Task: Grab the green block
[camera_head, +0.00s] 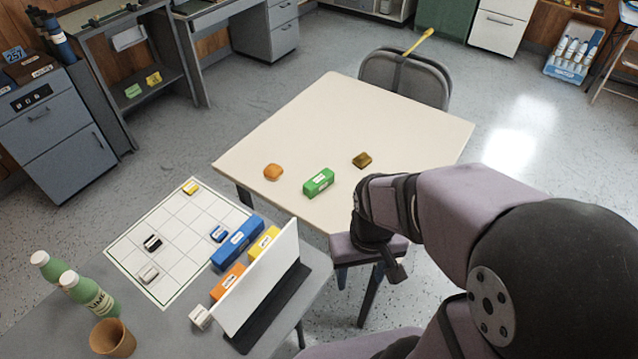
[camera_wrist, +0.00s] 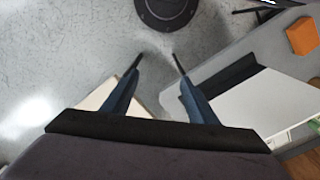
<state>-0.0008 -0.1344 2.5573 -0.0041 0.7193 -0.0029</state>
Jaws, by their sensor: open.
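The green block (camera_head: 318,182) has a white label on top. In the head view, my gripper (camera_head: 396,272) hangs beyond the table's near edge, right of and nearer than the green block. In the wrist view, its two fingers (camera_wrist: 157,58) are spread apart with nothing between them, over the floor. The green block does not show in the wrist view.
A grey bench (camera_head: 60,315) at lower left carries a white grid board (camera_head: 185,235), several labelled blocks, a standing white panel (camera_head: 262,280), green bottles (camera_head: 88,293) and a brown cup (camera_head: 112,338). A chair (camera_head: 405,78) stands behind the table. Much of the tabletop is clear.

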